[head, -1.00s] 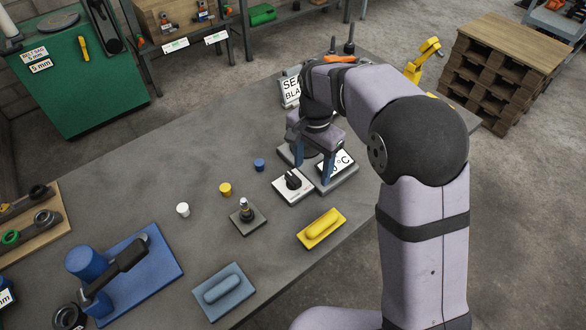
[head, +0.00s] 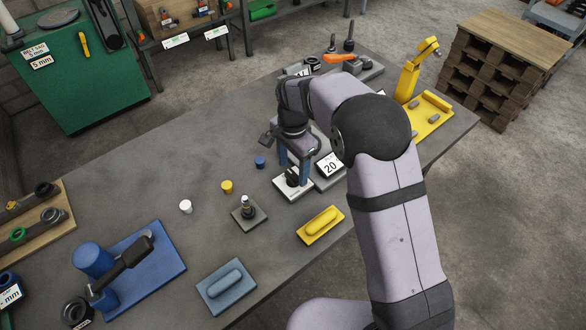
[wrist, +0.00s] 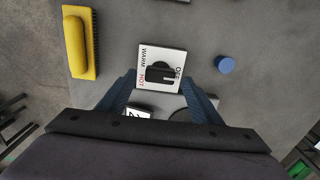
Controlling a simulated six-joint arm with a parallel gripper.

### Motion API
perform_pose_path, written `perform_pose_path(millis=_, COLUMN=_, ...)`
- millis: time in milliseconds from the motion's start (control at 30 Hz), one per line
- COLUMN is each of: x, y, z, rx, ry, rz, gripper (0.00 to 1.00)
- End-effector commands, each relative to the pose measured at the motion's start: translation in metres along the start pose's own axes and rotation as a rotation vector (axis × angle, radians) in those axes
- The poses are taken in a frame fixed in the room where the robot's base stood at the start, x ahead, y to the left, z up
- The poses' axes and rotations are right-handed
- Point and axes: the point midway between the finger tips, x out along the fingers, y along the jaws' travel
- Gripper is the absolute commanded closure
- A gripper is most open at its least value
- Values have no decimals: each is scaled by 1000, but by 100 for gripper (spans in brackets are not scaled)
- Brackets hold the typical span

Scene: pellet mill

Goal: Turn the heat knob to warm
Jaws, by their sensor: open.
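The heat knob (head: 292,178) is a black knob on a white square plate (head: 281,187) near the table's front edge. In the wrist view the knob (wrist: 159,72) has a light mark at its right end, beside the OFF label. WARM and a red HOT are printed on the left side of the plate (wrist: 151,52). My gripper (head: 293,167) points down over the knob with its blue fingers apart. In the wrist view the fingers (wrist: 159,82) stand to either side of the plate, and I cannot tell whether they touch the knob.
A grey unit with a display reading 20 (head: 330,166) stands just right of the knob plate. A blue cap (head: 260,162), a yellow cap (head: 227,187), a small grey stand (head: 248,213) and a yellow-handled block (head: 321,224) lie nearby.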

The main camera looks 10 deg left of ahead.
Motion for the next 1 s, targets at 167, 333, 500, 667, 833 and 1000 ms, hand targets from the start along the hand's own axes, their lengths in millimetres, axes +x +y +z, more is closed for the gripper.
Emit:
perform_pose_path(millis=167, x=16, y=1, z=0, rx=0, ry=-1, rz=3, gripper=41)
perform_pose_path(millis=333, x=22, y=0, z=0, rx=0, ry=0, rz=0, gripper=41)
perform_pose_path(millis=500, x=22, y=0, z=0, rx=0, ry=0, rz=0, gripper=41)
perform_pose_path(millis=667, x=22, y=0, z=0, rx=0, ry=0, rz=0, gripper=67)
perform_pose_path(millis=833, x=22, y=0, z=0, rx=-1, ry=0, rz=0, gripper=82)
perform_pose_path(millis=1000, x=22, y=0, z=0, rx=-15, ry=0, rz=1, gripper=82)
